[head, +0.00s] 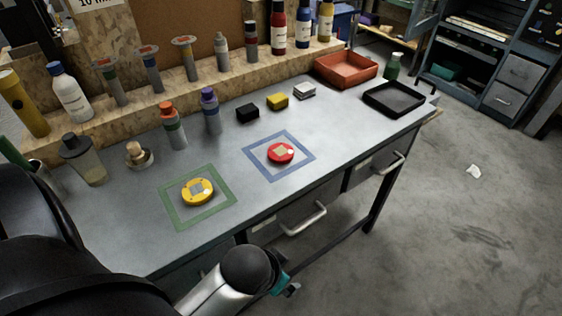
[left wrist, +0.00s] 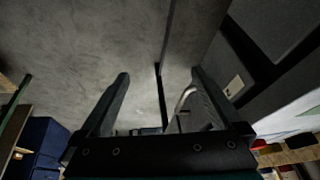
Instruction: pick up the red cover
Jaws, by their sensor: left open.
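The red cover (head: 273,157) is a round red disc with a tan patch and a small pale spot. It lies flat inside a blue square outline (head: 251,155) on the grey workbench. My left gripper (head: 287,287) is in front of the bench, near the bottom of the head view, below the drawers and well away from the cover. Its fingertips are mostly hidden there. In the left wrist view, its two fingers (left wrist: 158,75) are spread apart with nothing between them. My right gripper is not in view.
A yellow round cover (head: 205,193) lies inside a green square outline (head: 167,207). Bottles line the back, with a red tray (head: 347,70) and black tray (head: 394,99) to the right. A drawer handle (head: 305,219) juts from the bench front. The bench front strip is clear.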

